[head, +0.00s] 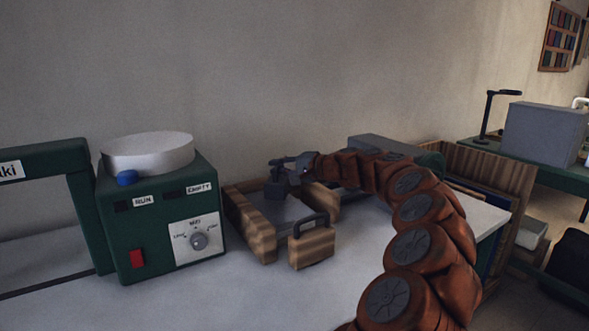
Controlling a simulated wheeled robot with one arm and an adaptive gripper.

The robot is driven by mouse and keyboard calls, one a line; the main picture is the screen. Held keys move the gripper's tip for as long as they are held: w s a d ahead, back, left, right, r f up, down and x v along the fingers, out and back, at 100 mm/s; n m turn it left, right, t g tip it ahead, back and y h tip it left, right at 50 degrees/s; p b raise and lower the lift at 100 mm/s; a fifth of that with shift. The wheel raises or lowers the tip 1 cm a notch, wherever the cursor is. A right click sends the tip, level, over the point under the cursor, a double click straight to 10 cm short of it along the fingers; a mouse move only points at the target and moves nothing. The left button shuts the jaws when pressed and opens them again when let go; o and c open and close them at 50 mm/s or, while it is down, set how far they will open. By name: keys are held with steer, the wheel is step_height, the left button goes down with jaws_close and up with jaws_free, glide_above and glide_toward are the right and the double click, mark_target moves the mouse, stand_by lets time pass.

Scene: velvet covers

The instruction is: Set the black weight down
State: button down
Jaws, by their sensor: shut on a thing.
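The black weight (277,191) is a small dark block in the head view, at the left end of my arm. My gripper (278,168) is shut on the weight from above. The weight shows over the back part of a wooden frame with a grey plate inside (284,211). I cannot tell whether the weight touches the plate or hangs just above it.
A green machine (160,215) with a round white top (148,152) stands left of the frame. A wooden block with a dark handle (312,247) is at the frame's front right. The white tabletop (235,295) is clear in front.

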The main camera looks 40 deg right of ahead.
mark_target(281, 179)
steer(key=shift+w+a+r, duration=0.1)
steer(key=shift+w+a, duration=0.3)
steer(key=shift+w, duration=0.3)
steer(key=shift+f, duration=1.75)
steer(key=shift+f+b, duration=0.15)
steer(key=shift+b, duration=0.25)
steer(key=c, duration=1.2)
jaws_free()
steer(key=shift+f, duration=0.1)
steer(key=shift+s+d+r, duration=0.1)
steer(key=shift+s+r, duration=0.1)
steer(key=shift+s, duration=0.05)
steer(key=v, duration=1.1)
steer(key=shift+s+p, duration=0.25)
steer(key=shift+p, duration=0.05)
